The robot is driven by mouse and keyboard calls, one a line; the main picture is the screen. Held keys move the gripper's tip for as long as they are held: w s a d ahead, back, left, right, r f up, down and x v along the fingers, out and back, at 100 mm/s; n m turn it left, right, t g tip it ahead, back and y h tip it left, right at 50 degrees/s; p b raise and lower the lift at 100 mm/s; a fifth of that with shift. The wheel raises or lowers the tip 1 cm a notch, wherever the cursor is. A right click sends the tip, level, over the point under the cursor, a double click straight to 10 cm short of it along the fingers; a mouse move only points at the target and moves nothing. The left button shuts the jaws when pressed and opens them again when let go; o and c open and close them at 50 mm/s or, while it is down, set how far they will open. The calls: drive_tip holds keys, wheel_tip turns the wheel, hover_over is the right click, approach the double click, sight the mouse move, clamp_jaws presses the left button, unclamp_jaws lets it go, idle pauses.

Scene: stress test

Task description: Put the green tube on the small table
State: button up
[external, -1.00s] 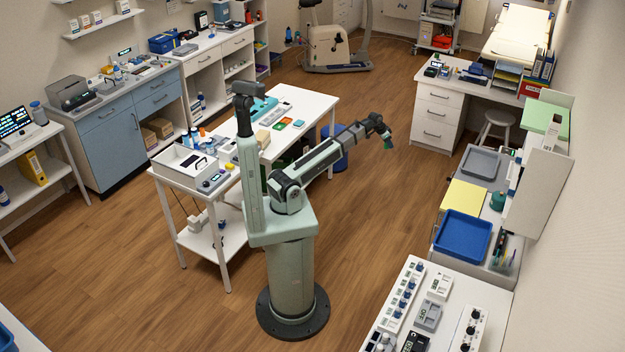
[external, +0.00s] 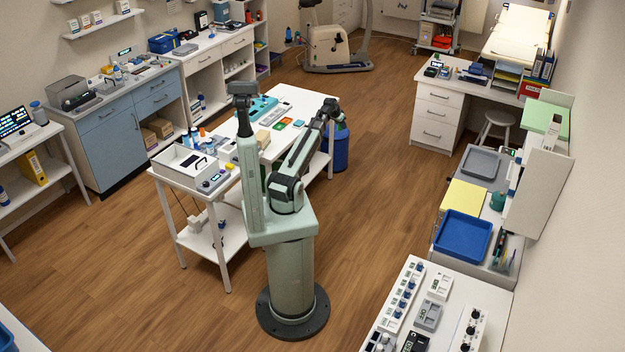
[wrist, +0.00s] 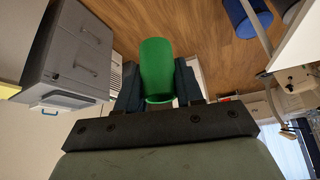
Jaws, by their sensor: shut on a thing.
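My gripper (wrist: 158,88) is shut on the green tube (wrist: 157,62), which sits between the two dark fingers in the wrist view. In the external view my gripper (external: 331,110) is beside the right edge of the long white table (external: 318,98); the tube cannot be made out clearly there. A smaller white table (external: 178,183) with a lower shelf stands at the near left end of the long one, left of my base. I cannot tell for sure which of these is the small table.
The smaller table carries a white open box (external: 183,163) and a grey device (external: 214,180). The long table holds a teal tray (external: 262,106) and several small items. A blue bin (external: 336,150) stands on the floor under my gripper.

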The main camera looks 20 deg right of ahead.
drive_tip(key=w+a+r+n+t+y, duration=0.1)
drive_tip(key=w+a+n, duration=0.2)
drive_tip(key=a, duration=1.2)
drive_tip(key=w+a+r+n+t+y, duration=0.1)
drive_tip(key=w+a+n, duration=0.2)
drive_tip(key=w+a, duration=0.5)
drive_tip(key=w+a+r+n+t+y, duration=0.1)
drive_tip(key=w+a, duration=0.4)
drive_tip(key=a, duration=1.7)
drive_tip(key=shift+w+a+n, duration=0.15)
drive_tip(key=shift+a+n, duration=0.05)
drive_tip(key=shift+n, duration=0.7)
drive_tip(key=shift+r, duration=0.1)
